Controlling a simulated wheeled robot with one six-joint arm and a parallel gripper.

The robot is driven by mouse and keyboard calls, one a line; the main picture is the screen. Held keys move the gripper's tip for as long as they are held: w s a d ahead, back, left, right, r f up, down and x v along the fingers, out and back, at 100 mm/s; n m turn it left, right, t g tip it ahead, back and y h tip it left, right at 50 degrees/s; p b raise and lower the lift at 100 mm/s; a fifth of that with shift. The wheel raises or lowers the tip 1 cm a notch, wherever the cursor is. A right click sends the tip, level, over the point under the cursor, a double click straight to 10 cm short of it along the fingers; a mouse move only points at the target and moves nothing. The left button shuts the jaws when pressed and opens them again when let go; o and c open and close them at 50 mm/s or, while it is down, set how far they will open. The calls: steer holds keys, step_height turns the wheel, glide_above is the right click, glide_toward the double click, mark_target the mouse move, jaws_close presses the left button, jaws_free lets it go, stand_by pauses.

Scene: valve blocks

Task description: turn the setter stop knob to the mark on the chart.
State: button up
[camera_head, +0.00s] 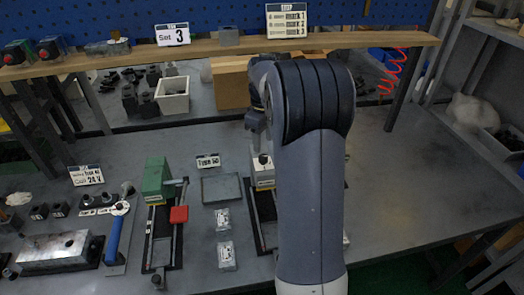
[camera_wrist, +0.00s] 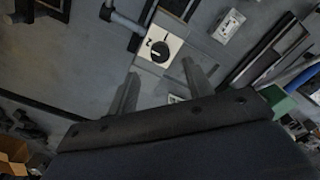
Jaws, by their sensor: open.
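The setter stop knob is a small black knob (camera_wrist: 159,51) on a cream plate (camera_wrist: 153,41) in the wrist view, with a short dark mark beside it. In the head view the knob (camera_head: 263,159) sits on top of a pale block (camera_head: 262,175), partly hidden by my arm. The chart (camera_head: 286,20) is a white card on the shelf listing mark 1, mark 2 and mark 3. A card reading "Set 3" (camera_head: 172,35) stands to its left. My gripper (camera_wrist: 160,68) is open and empty, its two fingers apart, with the knob showing just beyond the fingertips. I cannot tell the remaining distance.
A green block (camera_head: 158,178) on a rail with a red piece (camera_head: 179,214) stands to the left. A grey tray (camera_head: 220,189) and small white-labelled packets (camera_head: 223,219) lie between the two rails. A blue-handled valve (camera_head: 114,236) is further left. The table's right side is clear.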

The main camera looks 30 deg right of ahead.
mark_target(263, 156)
step_height(263, 156, down, 6)
steer(key=shift+p, duration=0.3)
steer(key=shift+c, duration=0.3)
steer(key=c, duration=0.9)
